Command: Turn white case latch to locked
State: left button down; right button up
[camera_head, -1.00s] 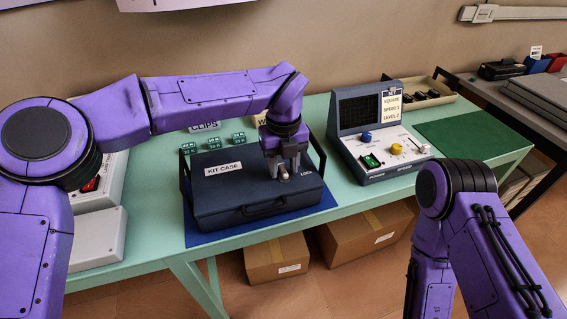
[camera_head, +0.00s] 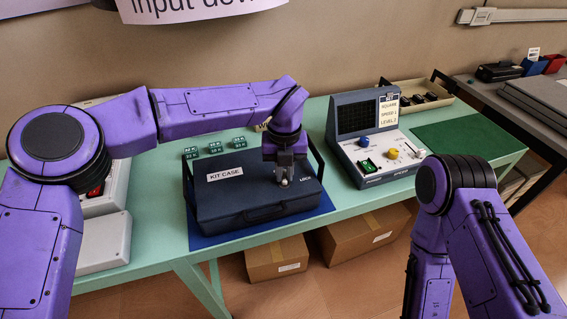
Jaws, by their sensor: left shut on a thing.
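The kit case (camera_head: 240,199) is a dark navy box with a white "KIT CASE" label, lying closed on a blue mat (camera_head: 215,241) on the green table. My left gripper (camera_head: 284,182) points down over the right part of its lid, shut on the small pale latch (camera_head: 283,184). The latch is mostly hidden by the fingers, so its angle cannot be told. A small "LOCK" mark (camera_head: 305,179) shows on the lid just right of the gripper. My right arm is at the lower right; its gripper is out of view.
A console (camera_head: 375,140) with a dark screen, coloured knobs and a switch stands right of the case. Several small green clips (camera_head: 215,148) stand behind the case. A green mat (camera_head: 455,145) lies bare at the right. Cardboard boxes (camera_head: 362,237) sit under the table.

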pick_arm(q)
jog(key=m+p, duration=0.1)
jog(key=m, duration=0.1)
jog(key=m+p, duration=0.1)
jog(key=p, duration=0.1)
jog(key=m+p, duration=0.2)
jog(key=shift+s+d+r+m, duration=0.1)
jog(key=shift+d+r+m, duration=0.15)
jog(key=shift+r+m, duration=0.05)
jog(key=m+p, duration=0.2)
jog(key=shift+d+m+p, duration=0.1)
jog(key=shift+m+p, duration=0.2)
jog(key=m+p, duration=0.2)
jog(key=m, duration=0.1)
jog(key=shift+s+d+f, duration=0.1)
jog(key=shift+s, duration=0.05)
jog(key=shift+s+f+m+p, duration=0.1)
jog(key=shift+m+p, duration=0.75)
jog(key=shift+m, duration=0.85)
jog(key=shift+f, duration=0.1)
jog(key=c, duration=1.1)
grip_release()
